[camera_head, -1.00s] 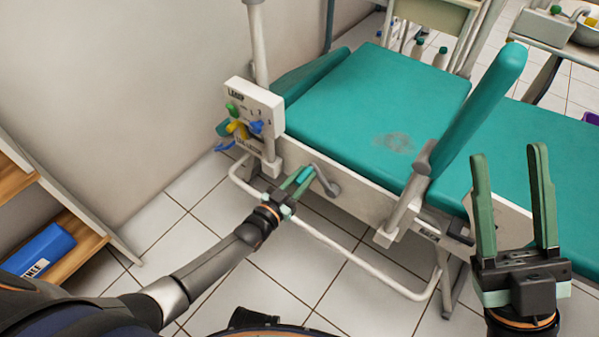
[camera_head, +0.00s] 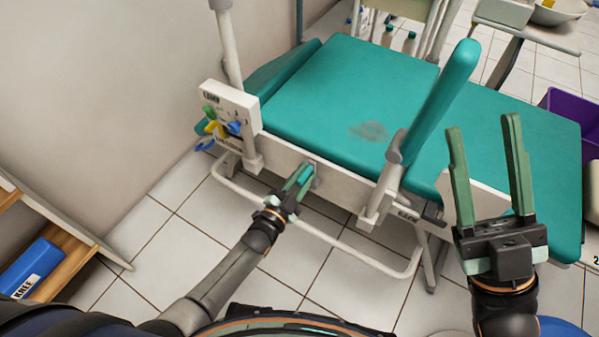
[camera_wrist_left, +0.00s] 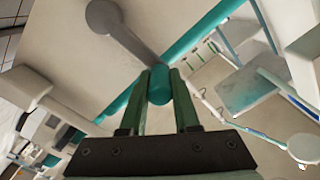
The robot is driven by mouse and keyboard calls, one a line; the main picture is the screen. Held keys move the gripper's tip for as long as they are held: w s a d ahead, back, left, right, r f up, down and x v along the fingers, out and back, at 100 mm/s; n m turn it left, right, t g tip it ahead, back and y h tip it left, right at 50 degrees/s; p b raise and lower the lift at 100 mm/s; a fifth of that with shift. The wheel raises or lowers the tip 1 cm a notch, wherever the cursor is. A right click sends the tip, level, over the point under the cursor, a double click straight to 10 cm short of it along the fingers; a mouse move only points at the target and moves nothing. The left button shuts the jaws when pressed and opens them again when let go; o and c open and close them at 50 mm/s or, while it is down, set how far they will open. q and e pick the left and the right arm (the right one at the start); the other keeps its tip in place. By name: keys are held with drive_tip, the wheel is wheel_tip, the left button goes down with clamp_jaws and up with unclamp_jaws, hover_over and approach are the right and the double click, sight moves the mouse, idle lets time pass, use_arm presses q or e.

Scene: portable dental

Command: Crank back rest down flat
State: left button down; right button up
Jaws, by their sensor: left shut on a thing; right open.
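My left gripper (camera_head: 302,176) is shut on the teal handle of the crank on the near side of the dental chair. In the left wrist view, the teal crank handle (camera_wrist_left: 159,86) sits between the fingertips, and the grey crank arm (camera_wrist_left: 128,40) runs from it up and left to a round pivot. In the head view the gripper hides most of the crank. The teal padded back rest (camera_head: 340,90), with a grey stain, looks nearly flat. My right gripper (camera_head: 484,137) is open and empty at the right, in front of the chair.
A white control panel (camera_head: 230,108) with coloured knobs stands on a post at the chair's left. A raised teal armrest (camera_head: 443,95) rises between the grippers. A white floor-level frame bar (camera_head: 345,244) runs below the chair. A shelf with a blue box (camera_head: 34,268) is at left.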

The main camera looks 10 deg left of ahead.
use_arm(q)
drive_tip(key=shift+s+d+f, duration=0.1)
drive_tip(key=shift+s+d, duration=0.1)
drive_tip(key=shift+d, duration=0.1)
drive_tip(key=c, duration=0.6)
unclamp_jaws()
drive_tip(key=shift+c, duration=0.2)
drive_tip(key=shift+w, duration=0.1)
drive_tip(key=shift+a, duration=0.15)
